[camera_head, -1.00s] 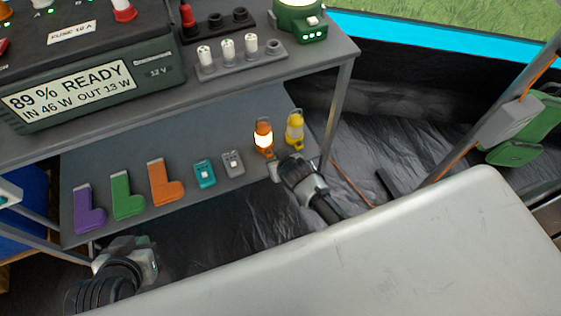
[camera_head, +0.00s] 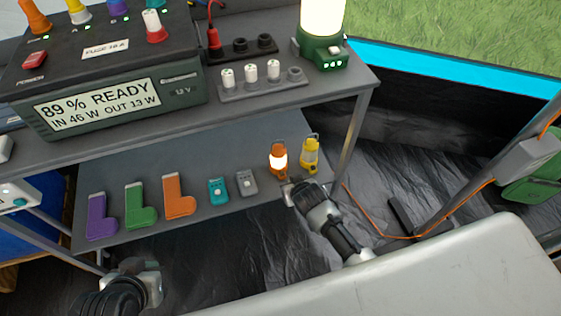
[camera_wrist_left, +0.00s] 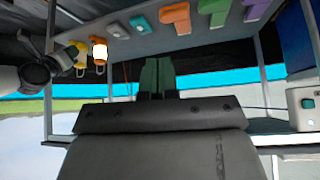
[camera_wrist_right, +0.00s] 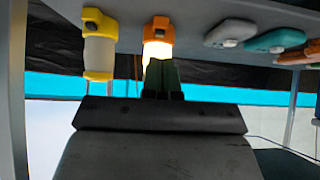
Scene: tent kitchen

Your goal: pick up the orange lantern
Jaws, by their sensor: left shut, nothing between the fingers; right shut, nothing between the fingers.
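The orange lantern (camera_head: 278,160) stands upright and lit on the lower shelf, left of a yellow lantern (camera_head: 310,154). In the right wrist view the orange lantern (camera_wrist_right: 158,40) appears upside down, just past the fingertips. My right gripper (camera_head: 289,191) is at the shelf's front edge, close in front of the orange lantern. Its fingers (camera_wrist_right: 163,76) are shut and empty; whether they touch the lantern is unclear. My left gripper (camera_head: 148,272) is low at the left, below the shelf and far from the lantern. Its fingers (camera_wrist_left: 156,76) are shut and empty.
A shelf post (camera_head: 352,135) stands right of the lanterns. A pale surface (camera_head: 440,275) fills the front right.

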